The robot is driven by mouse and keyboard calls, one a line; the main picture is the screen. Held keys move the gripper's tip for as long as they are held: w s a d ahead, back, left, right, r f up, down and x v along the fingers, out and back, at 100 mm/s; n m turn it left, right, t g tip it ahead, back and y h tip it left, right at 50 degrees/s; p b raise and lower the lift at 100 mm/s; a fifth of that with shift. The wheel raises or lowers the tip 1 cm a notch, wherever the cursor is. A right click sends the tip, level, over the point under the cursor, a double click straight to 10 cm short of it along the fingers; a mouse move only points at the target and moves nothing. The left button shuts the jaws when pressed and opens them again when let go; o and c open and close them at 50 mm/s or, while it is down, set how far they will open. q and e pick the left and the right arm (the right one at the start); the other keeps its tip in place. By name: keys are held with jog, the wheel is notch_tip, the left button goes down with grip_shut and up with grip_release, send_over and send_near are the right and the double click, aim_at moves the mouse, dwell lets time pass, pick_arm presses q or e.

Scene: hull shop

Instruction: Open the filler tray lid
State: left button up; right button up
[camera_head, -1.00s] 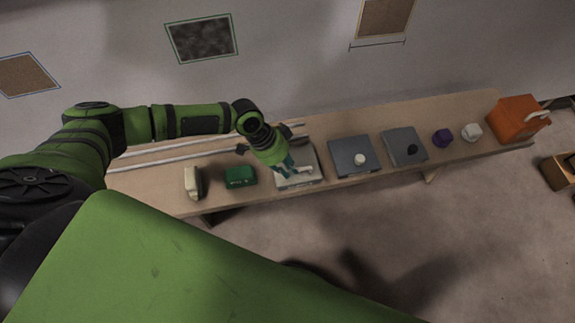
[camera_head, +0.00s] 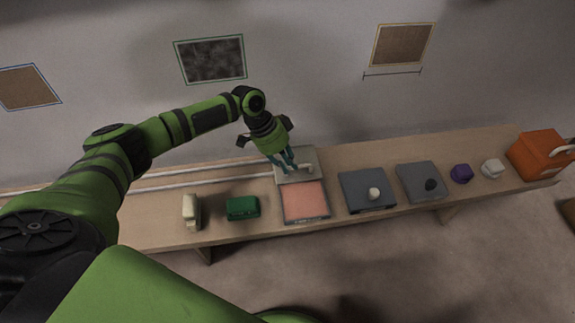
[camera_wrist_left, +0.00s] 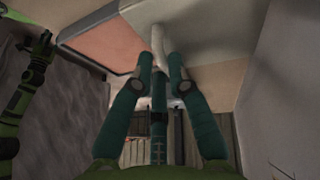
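The filler tray (camera_head: 287,209) is on the bench with its pink filler (camera_head: 304,200) uncovered. Its pale grey lid (camera_head: 297,157) is behind the filler, toward the wall; its exact tilt is hard to judge. My left gripper (camera_head: 291,172) is at the lid's whitish handle (camera_head: 306,169). In the left wrist view the teal fingers (camera_wrist_left: 161,58) close on both sides of the handle (camera_wrist_left: 158,38), with the lid (camera_wrist_left: 205,25) beyond and the pink filler (camera_wrist_left: 108,42) at the upper left.
Left of the tray stand a green block (camera_head: 243,208) and a cream object (camera_head: 191,211). Right of it are two grey boxes (camera_head: 357,197) (camera_head: 412,190) with knobs, a purple piece (camera_head: 461,174), a white piece (camera_head: 492,168) and an orange can (camera_head: 538,157). Pale rails (camera_head: 165,188) run behind.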

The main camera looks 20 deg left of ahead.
pick_arm(q)
jog(key=o, duration=0.3)
jog(key=shift+d, duration=0.15)
jog(key=shift+r, duration=0.1)
jog(key=v, duration=1.2)
jog(key=shift+d, duration=0.1)
